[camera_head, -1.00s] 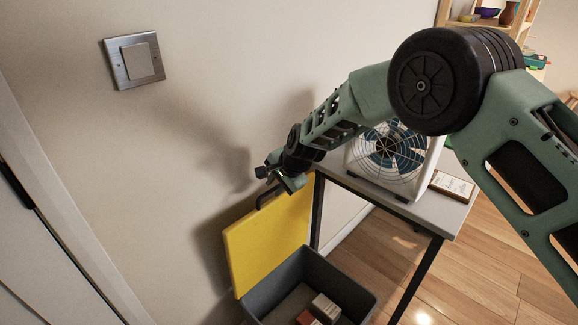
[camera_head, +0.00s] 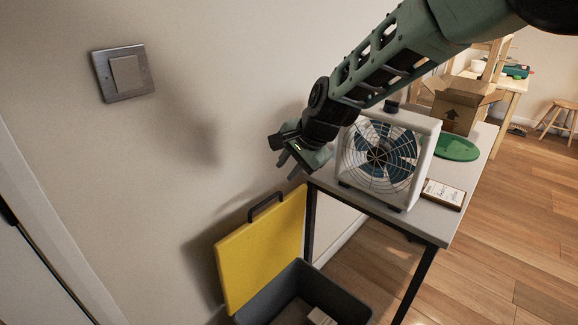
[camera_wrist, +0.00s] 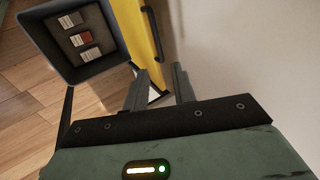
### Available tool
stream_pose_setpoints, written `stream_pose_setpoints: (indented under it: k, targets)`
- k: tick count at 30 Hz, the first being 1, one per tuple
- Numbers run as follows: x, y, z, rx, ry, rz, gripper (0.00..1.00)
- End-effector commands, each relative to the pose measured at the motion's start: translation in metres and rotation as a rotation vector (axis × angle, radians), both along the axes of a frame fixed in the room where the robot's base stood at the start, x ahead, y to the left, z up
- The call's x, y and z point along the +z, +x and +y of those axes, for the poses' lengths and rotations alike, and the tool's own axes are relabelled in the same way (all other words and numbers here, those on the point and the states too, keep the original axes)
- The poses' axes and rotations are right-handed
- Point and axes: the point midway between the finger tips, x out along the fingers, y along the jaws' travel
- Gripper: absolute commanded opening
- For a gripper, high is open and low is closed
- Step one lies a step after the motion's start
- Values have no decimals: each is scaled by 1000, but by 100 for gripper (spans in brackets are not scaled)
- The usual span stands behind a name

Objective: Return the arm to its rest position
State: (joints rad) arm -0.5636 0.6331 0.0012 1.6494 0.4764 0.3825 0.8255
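My arm (camera_head: 405,60) reaches from the top right toward the wall. My gripper (camera_head: 290,160) hangs in the air, apart from the yellow lid (camera_head: 262,245) and above its black handle (camera_head: 266,205). In the wrist view, my gripper (camera_wrist: 160,82) has its two fingers apart with nothing between them. The lid stands upright against the wall at the back of an open grey bin (camera_head: 340,297). The wrist view shows several small boxes (camera_wrist: 80,38) inside the bin.
A white fan (camera_head: 385,158) stands on a table (camera_head: 425,222) right of my gripper. A small card (camera_head: 444,194), a green disc (camera_head: 455,147) and an open cardboard box (camera_head: 458,107) are also there. A wall switch (camera_head: 124,73) is at the left.

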Motion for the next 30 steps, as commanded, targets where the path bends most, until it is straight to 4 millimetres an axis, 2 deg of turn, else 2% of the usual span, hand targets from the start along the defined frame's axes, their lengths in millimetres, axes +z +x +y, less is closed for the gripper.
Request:
stream_pose_setpoints:
  k: [7, 11, 14, 18, 21, 24, 27, 30]
  targets:
    - [2, -2, -1, 8, -3, -1, 26]
    - [18, -34, -9, 111, -39, -1, 26]
    - [37, -85, -27, 283, -104, -5, 26]
    - [59, -176, -64, 601, -225, -23, 26]
    - [65, -237, -98, 826, -319, -35, 26]
    - [65, -287, -133, 1019, -407, -42, 26]
    - [63, -321, -161, 1163, -476, -41, 26]
    - [60, -341, -180, 1250, -520, -36, 26]
